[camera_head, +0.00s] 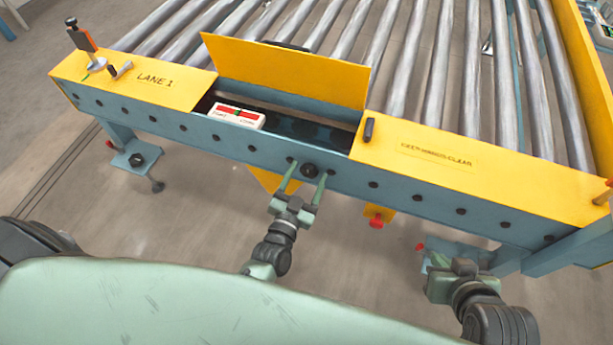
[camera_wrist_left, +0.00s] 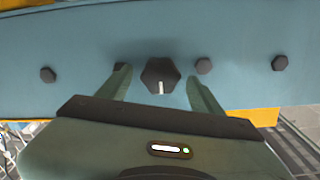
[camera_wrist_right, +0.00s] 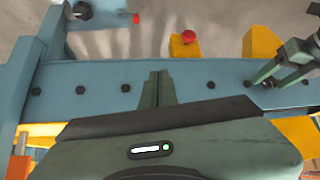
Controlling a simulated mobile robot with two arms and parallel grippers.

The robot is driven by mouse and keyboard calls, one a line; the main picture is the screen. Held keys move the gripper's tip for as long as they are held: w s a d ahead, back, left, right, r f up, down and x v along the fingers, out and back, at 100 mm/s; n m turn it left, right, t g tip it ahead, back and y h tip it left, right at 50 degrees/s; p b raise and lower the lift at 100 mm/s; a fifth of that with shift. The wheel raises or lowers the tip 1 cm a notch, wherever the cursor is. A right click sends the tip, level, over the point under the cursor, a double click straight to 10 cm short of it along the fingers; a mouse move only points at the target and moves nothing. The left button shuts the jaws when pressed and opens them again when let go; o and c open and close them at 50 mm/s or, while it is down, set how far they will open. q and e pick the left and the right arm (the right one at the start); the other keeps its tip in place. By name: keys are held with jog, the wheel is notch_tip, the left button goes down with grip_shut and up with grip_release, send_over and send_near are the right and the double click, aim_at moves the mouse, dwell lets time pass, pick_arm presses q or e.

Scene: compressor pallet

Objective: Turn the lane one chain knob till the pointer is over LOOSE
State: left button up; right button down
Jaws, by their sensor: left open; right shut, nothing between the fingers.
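The dark hexagonal chain knob (camera_head: 309,170) sits on the blue side rail below the raised yellow cover. In the left wrist view the knob (camera_wrist_left: 158,72) has a pale mark pointing down. My left gripper (camera_wrist_left: 158,80) is open, with one finger on each side of the knob; contact is not clear. A white gauge plate (camera_head: 236,116) with a red and green band lies in the opening; its small lettering and pointer are too small to read. My right gripper (camera_wrist_right: 158,80) is shut and empty, in front of the rail at the right.
The raised yellow cover (camera_head: 285,68) stands behind the opening. The LANE 1 cover (camera_head: 135,84) is left, and another yellow cover (camera_head: 470,165) is right. Several bolts line the rail. A red button (camera_head: 376,223) hangs below it. Metal rollers (camera_head: 345,30) lie behind.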

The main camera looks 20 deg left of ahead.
pick_arm(q)
jog(key=c, duration=1.4)
